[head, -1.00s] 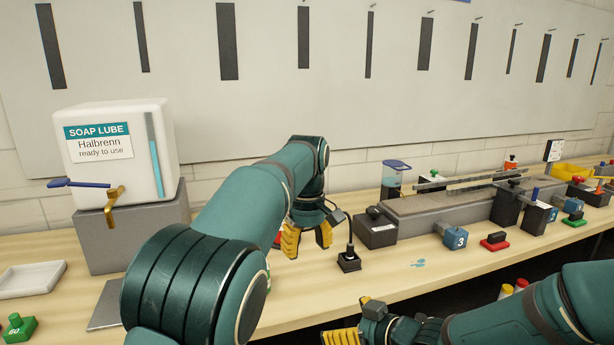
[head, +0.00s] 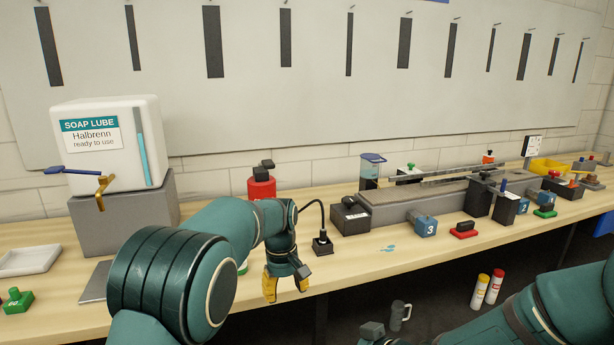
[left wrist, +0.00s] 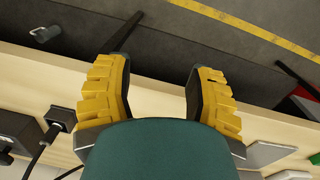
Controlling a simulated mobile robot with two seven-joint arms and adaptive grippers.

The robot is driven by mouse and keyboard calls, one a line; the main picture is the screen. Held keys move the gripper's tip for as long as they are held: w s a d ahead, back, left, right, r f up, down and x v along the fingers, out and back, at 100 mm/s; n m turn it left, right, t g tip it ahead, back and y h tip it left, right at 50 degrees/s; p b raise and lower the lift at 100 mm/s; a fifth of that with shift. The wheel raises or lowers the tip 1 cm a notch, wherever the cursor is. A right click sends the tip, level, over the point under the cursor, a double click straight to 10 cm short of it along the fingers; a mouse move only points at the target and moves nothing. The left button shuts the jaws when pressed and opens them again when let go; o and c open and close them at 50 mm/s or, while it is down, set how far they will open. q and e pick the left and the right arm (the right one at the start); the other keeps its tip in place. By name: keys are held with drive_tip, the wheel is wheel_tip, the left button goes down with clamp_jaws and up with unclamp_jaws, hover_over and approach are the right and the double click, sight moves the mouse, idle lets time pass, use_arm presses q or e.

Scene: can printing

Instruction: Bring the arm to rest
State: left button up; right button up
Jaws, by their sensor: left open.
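My left gripper (head: 286,288) shows in the head view at the front edge of the wooden bench, fingers pointing down. In the left wrist view its two yellow fingers (left wrist: 160,95) are spread wide with nothing between them. Below them show the bench edge and the dark floor. My left arm (head: 190,275) reaches in from the lower left and hides part of the bench. My right arm (head: 530,315) lies low at the right of the head view. Its fingers are not clearly visible.
The bench (head: 380,262) holds a soap lube tank (head: 105,145) on a grey block, a red container (head: 262,188), a black socket block (head: 322,246), a blue block marked 3 (head: 425,228) and a long grey rail unit (head: 400,205).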

use_arm(q)
drive_tip(key=s+a+f, duration=0.2)
drive_tip(key=s+f, duration=0.1)
drive_tip(key=f, duration=0.4)
drive_tip(key=s+a+f+m+h, duration=0.1)
drive_tip(key=s+a+f, duration=0.15)
drive_tip(key=f, duration=0.35)
drive_tip(key=s+a+f, duration=0.1)
drive_tip(key=s+f, duration=0.2)
drive_tip(key=f, duration=0.4)
drive_tip(key=s+f+m+h, duration=0.1)
drive_tip(key=s+f, duration=0.2)
drive_tip(key=s, duration=0.7)
drive_tip(key=s+f+m+t+h, duration=0.1)
drive_tip(key=s+f, duration=0.2)
drive_tip(key=s, duration=0.6)
drive_tip(key=shift+s+d+f+t, duration=0.3)
drive_tip(key=shift+s+f, duration=0.1)
use_arm(e)
drive_tip(key=s+d+f+m+g+h, duration=0.2)
drive_tip(key=s+f+m+g+h, duration=0.2)
drive_tip(key=s+f, duration=1.3)
wheel_tip(320, 180, down, 4)
drive_tip(key=m+g, duration=0.3)
drive_tip(key=m, duration=0.1)
drive_tip(key=shift+s+d, duration=0.15)
drive_tip(key=shift+s, duration=0.15)
